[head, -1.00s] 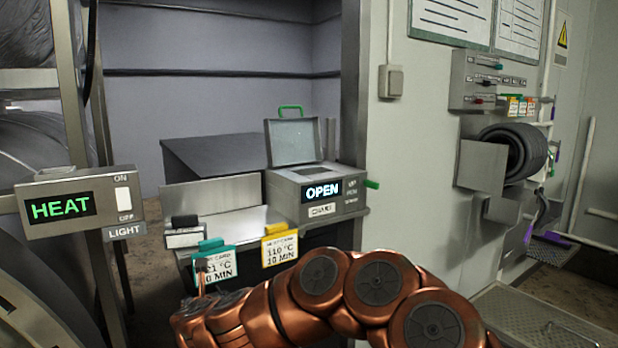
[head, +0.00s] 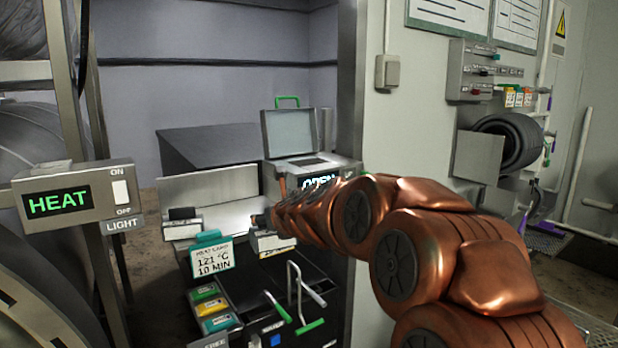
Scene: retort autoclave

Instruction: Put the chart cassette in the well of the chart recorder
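The chart recorder (head: 270,184) stands on the metal bench with its lid (head: 290,134) raised by a green handle. Its lit OPEN display is partly covered by my arm, and only a sliver of its top opening shows. A small block with a dark top and pale front (head: 182,229), which looks like the chart cassette, sits at the bench's left front. My gripper (head: 258,220) is over the bench's front edge, right of this block and below-left of the recorder. Its fingers are small and dark, so I cannot tell whether they are open or hold anything.
A teal-topped heat card (head: 212,260) hangs at the bench front; another card (head: 270,243) is partly behind my gripper. Below are coloured cards (head: 214,307) and green-gripped handles (head: 310,327). The HEAT panel (head: 75,200) stands left, a wall post (head: 350,80) right of the recorder.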

